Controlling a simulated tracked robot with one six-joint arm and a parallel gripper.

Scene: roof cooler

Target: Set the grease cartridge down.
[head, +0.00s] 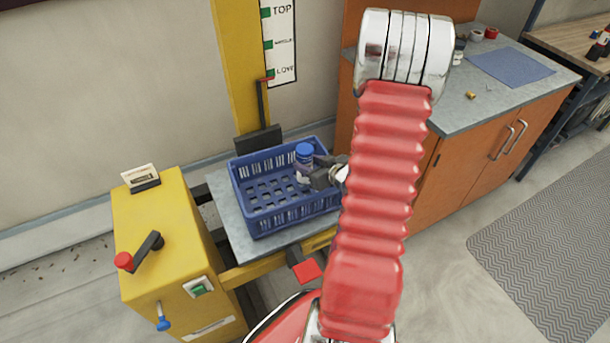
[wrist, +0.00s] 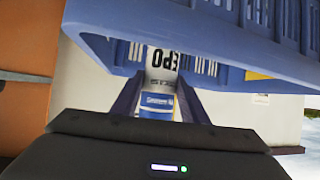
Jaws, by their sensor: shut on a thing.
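The grease cartridge (head: 304,153), white with a blue cap, is upright inside the blue crate (head: 297,219) near its right wall in the head view. My gripper (head: 309,176) comes in from the right and is shut on the cartridge. In the wrist view the cartridge (wrist: 160,78) is between the two dark fingers of my gripper (wrist: 159,97); its label shows letters like "EPO". The crate (wrist: 115,52) also fills the top of that view. I cannot tell whether the cartridge's base touches the crate floor.
The crate stands on a grey lift platform (head: 219,190) beside a yellow cabinet (head: 165,235) with a crank. An orange workbench (head: 455,185) with a blue mat (head: 511,66) is at right. The crate floor left of the cartridge looks empty. My red arm hides part of the view.

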